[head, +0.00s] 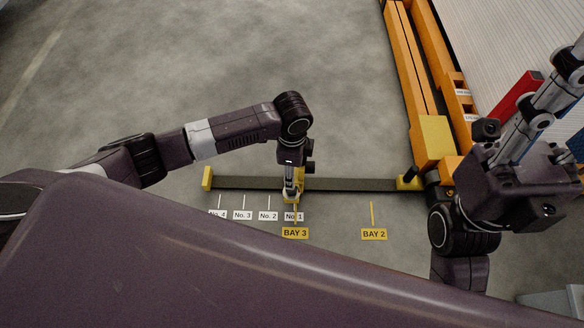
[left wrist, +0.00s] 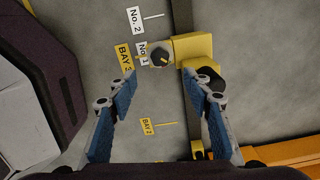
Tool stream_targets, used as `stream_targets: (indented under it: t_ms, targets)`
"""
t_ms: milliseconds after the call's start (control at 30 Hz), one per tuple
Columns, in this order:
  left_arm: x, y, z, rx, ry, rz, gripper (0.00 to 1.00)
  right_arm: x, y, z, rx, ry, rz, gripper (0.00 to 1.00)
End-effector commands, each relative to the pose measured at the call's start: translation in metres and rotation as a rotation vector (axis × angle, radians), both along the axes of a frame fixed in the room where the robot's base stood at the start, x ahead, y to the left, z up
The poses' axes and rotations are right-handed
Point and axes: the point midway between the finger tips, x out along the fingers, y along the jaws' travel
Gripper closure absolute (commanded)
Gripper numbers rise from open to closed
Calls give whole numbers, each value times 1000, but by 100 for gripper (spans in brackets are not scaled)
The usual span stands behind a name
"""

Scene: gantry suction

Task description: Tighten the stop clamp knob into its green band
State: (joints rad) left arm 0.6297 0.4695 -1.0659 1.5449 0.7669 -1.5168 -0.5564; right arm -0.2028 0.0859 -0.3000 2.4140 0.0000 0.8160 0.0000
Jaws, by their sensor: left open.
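The stop clamp is a yellow block on a dark rail; it shows in the left wrist view (left wrist: 190,46). Its dark round knob (left wrist: 161,58) has a yellow pointer and sits on a grey face at the block's side. I cannot make out a green band. My left gripper (left wrist: 157,78) is open, its blue-padded fingers spread wide. The knob appears just beyond and between the fingertips, not gripped. In the head view my left gripper (head: 291,188) points down over the clamp and hides most of it. My right gripper (head: 545,105) is raised at the right; its opening is unclear.
The dark rail (head: 350,184) runs across the floor between yellow ends. White number labels (head: 243,215) and yellow BAY 3 (head: 295,233) and BAY 2 (head: 374,234) signs lie in front. An orange gantry frame (head: 412,80) stands right. Floor behind the rail is clear.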

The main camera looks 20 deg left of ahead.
Motion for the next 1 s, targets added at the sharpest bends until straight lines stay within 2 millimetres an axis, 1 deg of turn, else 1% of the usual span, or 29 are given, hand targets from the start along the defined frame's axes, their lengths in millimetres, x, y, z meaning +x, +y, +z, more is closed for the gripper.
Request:
stream_targets:
  t_ms: [33, 133, 433, 500, 533, 567, 667, 700, 767, 800, 867, 900, 967, 1000]
  targets:
    - [1, 0, 6, -1, -2, 0, 54, 0, 0, 0, 0, 0, 0, 60]
    - [0, 0, 12, 1, 0, -1, 54, 0, 0, 0, 0, 0, 0, 60]
    - [0, 0, 15, 0, 0, -1, 54, 0, 0, 0, 0, 1, 0, 60]
    - [0, -2, 15, -5, -3, -1, 62, 0, 0, 0, 0, 1, 0, 60]
    - [0, -4, 15, -13, -8, 0, 64, 0, 0, 0, 0, 1, 0, 60]
    - [1, -9, 15, -27, -17, 1, 64, 0, 0, 0, 0, 1, 0, 60]
    - [8, -42, 19, -129, -84, 13, 64, 0, 0, 1, 0, 2, 0, 60]
    - [12, -63, 24, -195, -126, 21, 64, 0, 0, 1, 1, 1, 1, 60]
    - [20, -97, 37, -315, -202, 44, 64, -1, 0, 3, 2, 0, 1, 60]
    - [26, -121, 51, -405, -256, 61, 64, -2, -1, 3, 3, -2, 1, 60]
    - [36, -154, 76, -544, -342, 95, 64, -3, -1, 4, 5, -2, 1, 60]
    - [41, -173, 97, -639, -398, 121, 64, -3, -1, 3, 5, 3, 1, 60]
    - [50, -195, 132, -778, -483, 161, 64, -2, -1, 1, 6, 12, 1, 60]
    - [54, -207, 158, -870, -539, 187, 64, -2, -1, 0, 6, 20, 1, 60]
